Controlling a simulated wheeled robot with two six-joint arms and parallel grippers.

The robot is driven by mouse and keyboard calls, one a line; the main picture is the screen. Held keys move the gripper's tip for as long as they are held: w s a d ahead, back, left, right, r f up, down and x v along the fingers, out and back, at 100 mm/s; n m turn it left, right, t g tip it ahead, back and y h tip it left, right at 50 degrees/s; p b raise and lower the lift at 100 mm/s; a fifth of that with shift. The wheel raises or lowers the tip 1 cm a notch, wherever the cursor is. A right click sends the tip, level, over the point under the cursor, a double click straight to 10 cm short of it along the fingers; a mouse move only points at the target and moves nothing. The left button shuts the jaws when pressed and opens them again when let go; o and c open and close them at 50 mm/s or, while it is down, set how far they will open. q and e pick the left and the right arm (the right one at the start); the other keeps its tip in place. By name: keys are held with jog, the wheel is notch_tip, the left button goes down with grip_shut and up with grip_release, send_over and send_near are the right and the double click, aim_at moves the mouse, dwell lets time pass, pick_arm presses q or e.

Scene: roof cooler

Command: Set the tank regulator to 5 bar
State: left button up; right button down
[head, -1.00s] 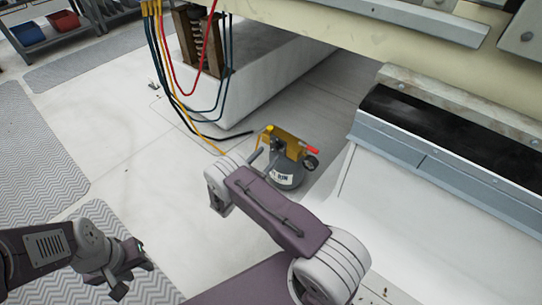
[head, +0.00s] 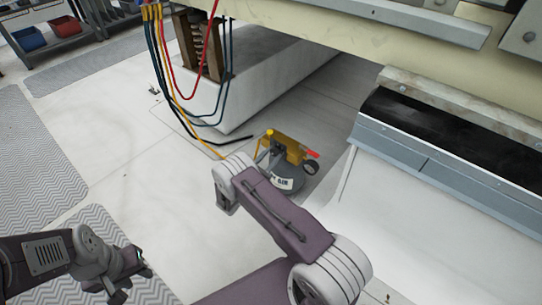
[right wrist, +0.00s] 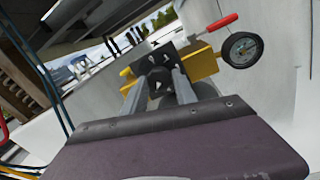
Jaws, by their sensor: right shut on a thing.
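The tank (head: 287,180) is a small grey cylinder on the floor with a white label. On top sits a yellow regulator block (head: 290,147) with a yellow knob, a red lever (head: 312,154) and a round gauge (head: 310,168). In the right wrist view the gauge (right wrist: 242,49) is tilted and its reading is too small to tell. My right gripper (right wrist: 158,82) is at the front of the yellow block (right wrist: 204,64), shut on a dark knob (right wrist: 157,64). My left gripper (head: 130,277) is at the lower left, far from the tank; its fingers are unclear.
Red, yellow and dark hoses (head: 170,80) hang left of the tank, and one dark hose end lies on the floor near it. A large cream housing (head: 350,35) overhangs behind. A white and grey unit (head: 420,160) stands at right.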

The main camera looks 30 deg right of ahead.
jog(key=shift+m, duration=0.4)
jog(key=c, duration=1)
grip_release()
jog(key=shift+o, duration=0.2)
jog(key=p+v, duration=0.4)
jog(key=v, duration=0.5)
